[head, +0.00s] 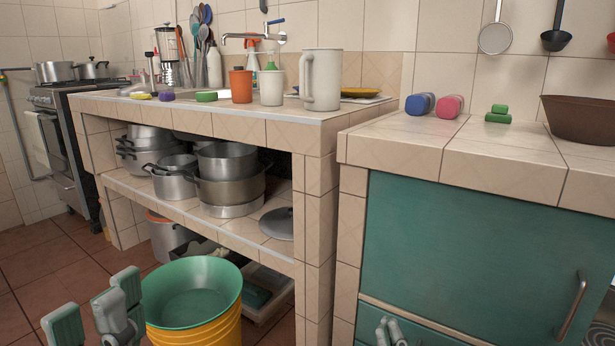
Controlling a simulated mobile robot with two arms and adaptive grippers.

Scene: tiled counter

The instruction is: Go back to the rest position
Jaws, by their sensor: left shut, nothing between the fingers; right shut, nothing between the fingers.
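My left gripper (117,300) shows at the bottom left, low in front of the counter, with its grey-green fingers shut and empty. It appears just left of a green and yellow bucket (193,300) on the floor. My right gripper (390,331) shows at the bottom edge, in front of the lower part of the teal cabinet (460,250). Its fingers are shut and empty, and only their tips show. Most of both arms is out of view.
Metal pots (230,175) fill the shelf below. A cabinet handle (573,305) sticks out at the right. A stove (65,130) stands far left.

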